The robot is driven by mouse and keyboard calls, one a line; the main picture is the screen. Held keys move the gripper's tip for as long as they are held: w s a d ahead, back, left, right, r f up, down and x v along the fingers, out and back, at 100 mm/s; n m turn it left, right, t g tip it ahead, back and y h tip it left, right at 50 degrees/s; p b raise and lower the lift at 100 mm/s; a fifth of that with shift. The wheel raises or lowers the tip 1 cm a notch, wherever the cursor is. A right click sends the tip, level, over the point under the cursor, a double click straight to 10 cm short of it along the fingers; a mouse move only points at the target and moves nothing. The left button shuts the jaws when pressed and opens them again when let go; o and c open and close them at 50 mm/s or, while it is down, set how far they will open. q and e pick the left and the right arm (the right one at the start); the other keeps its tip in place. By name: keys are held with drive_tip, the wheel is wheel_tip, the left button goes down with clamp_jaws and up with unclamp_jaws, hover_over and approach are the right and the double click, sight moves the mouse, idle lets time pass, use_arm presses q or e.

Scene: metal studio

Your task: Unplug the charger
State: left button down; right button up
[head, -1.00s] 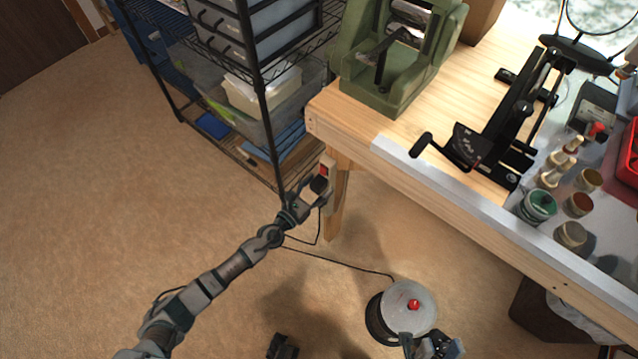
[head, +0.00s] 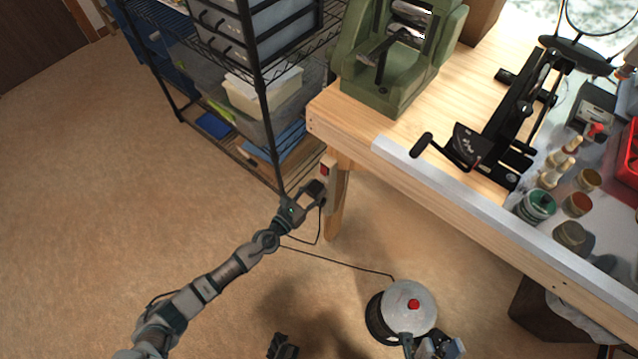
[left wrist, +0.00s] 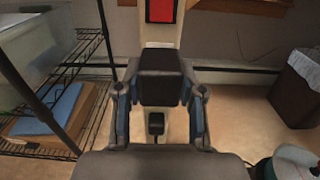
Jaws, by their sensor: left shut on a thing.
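The charger is a black block (left wrist: 160,75) between my left fingers in the left wrist view. It also shows as a dark block (head: 316,189) in the head view. My left gripper (head: 315,192) is shut on it, one finger at each side. The pale power strip (head: 334,190) with a red switch (head: 325,170) is fixed upright by the table leg. The charger is in front of the strip; whether its prongs are still in the socket is hidden. Grey and blue parts at the head view's bottom edge may be my right gripper (head: 440,348); its jaws are unclear.
A wire shelf (head: 265,100) with bins stands close left of the strip. The wooden workbench (head: 340,115) is above and to the right. A thin black cable crosses the floor to a round grey device (head: 412,297) with a red knob. The carpet at left is clear.

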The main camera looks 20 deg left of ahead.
sight(310, 195)
use_arm(q)
drive_tip(key=shift+v, duration=1.95)
drive_tip(key=shift+r, duration=0.1)
